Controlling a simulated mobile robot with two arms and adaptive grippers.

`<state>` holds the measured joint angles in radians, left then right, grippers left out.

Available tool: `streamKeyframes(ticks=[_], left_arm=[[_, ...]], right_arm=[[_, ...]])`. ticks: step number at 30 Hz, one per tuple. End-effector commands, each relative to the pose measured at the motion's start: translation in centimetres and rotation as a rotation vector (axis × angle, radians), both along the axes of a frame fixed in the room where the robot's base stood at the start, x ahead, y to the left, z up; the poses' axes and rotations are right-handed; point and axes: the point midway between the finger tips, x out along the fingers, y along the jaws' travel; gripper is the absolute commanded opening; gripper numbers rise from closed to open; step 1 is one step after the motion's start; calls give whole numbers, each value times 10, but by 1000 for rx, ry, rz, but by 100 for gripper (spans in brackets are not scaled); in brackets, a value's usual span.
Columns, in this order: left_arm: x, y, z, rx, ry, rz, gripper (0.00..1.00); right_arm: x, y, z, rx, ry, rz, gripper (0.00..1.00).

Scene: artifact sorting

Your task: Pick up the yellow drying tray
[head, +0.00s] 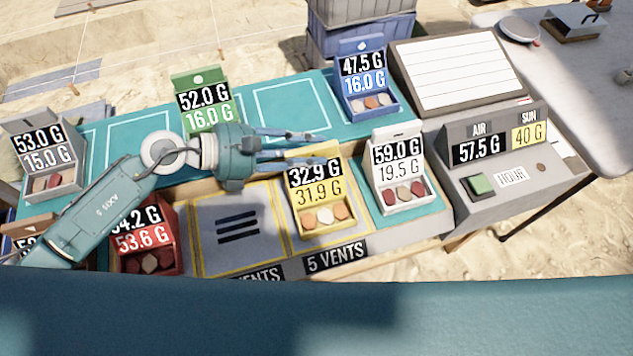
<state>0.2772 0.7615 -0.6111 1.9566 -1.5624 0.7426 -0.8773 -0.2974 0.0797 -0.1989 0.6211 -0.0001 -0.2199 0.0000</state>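The yellow drying tray (347,230) stands in the middle of the bench, with orange and pale pieces in its front. Its raised back carries two readouts, 32.9 G and 31.9 G. My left gripper (315,149) reaches in from the left, with its fingers pointing right at the top of the tray's back. The fingers are apart, and I see nothing held between them. The lower finger overlaps the tray's top edge in the picture; I cannot tell whether they touch. My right gripper is out of view.
A white tray (415,209) stands close on the right, and a red tray (172,212) sits to the left under my arm. Green (187,80), blue (398,112) and grey (72,191) trays stand around. A console (520,185) with a green button is at the right.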

Motion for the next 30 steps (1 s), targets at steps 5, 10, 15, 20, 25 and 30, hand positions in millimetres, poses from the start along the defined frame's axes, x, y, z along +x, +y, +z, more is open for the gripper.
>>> streamKeyframes(ticks=[5, 10, 15, 20, 25, 30], left_arm=[[0, 0, 0, -1, 1, -1, 0], [0, -1, 1, -2, 1, -1, 0], [0, 0, 1, -1, 1, -1, 0], [0, -1, 9, -2, -4, -1, 0], [0, 0, 33, -2, -7, -1, 0], [1, 0, 77, -1, -12, -2, 0]], right_arm=[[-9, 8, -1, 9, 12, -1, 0], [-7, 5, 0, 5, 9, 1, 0], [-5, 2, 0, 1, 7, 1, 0], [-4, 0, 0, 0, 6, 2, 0], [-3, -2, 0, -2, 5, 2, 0], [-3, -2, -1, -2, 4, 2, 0]])
